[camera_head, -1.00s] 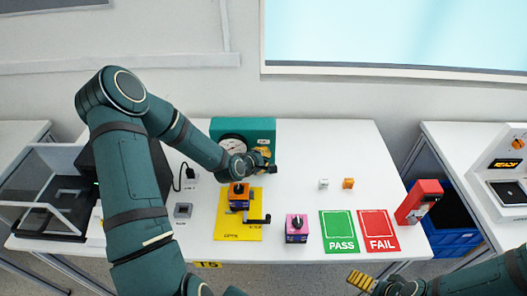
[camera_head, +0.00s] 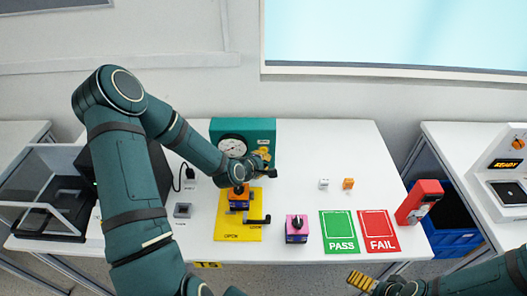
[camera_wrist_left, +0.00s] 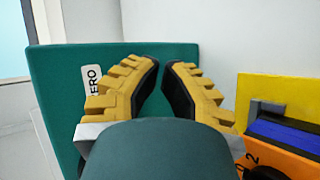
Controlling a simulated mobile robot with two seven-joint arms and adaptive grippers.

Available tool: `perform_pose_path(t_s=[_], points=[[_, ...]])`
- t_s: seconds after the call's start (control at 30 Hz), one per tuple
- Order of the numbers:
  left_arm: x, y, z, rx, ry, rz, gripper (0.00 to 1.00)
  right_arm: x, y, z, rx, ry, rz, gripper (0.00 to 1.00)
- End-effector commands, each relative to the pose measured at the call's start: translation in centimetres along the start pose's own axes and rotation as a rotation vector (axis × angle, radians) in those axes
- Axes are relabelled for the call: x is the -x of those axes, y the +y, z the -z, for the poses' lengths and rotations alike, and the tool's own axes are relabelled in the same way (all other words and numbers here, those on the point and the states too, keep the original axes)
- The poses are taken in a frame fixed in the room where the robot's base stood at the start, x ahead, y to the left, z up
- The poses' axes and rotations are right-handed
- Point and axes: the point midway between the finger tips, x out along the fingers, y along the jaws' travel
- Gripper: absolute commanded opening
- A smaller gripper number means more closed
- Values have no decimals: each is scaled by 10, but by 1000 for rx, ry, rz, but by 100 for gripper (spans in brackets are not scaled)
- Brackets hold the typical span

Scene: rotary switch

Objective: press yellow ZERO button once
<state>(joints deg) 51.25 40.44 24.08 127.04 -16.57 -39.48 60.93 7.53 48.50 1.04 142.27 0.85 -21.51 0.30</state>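The teal box (camera_head: 262,128) with a round white gauge stands at the back of the table. In the left wrist view the teal box face (camera_wrist_left: 62,75) bears a white ZERO label (camera_wrist_left: 92,84), left of the fingers. I cannot make out the yellow button; the fingers or the hand may hide it. My left gripper (camera_head: 266,157) is in front of the box's right part. In the left wrist view its yellow fingers (camera_wrist_left: 161,66) have their tips close together, with nothing visible between them. My right gripper (camera_head: 362,281) is at the lower right, away from the box; its finger gap is unclear.
A yellow plate (camera_head: 228,225) with an orange and blue switch block (camera_head: 238,204) lies close in front of the box. A pink switch block (camera_head: 297,237), green PASS mat (camera_head: 339,245) and red FAIL mat (camera_head: 378,244) are to the right. Two small cubes lie behind the mats.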

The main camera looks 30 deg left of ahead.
Motion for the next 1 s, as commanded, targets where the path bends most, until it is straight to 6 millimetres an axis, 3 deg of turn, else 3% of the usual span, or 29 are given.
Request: perform_pose_path(t_s=[0.7,1.0], points=[[33,-25,-24,0,0,1,0,-4,2,0,0,0,0,100],[35,-26,-25,0,0,0,0,-4,1,-1,0,0,0,100]])
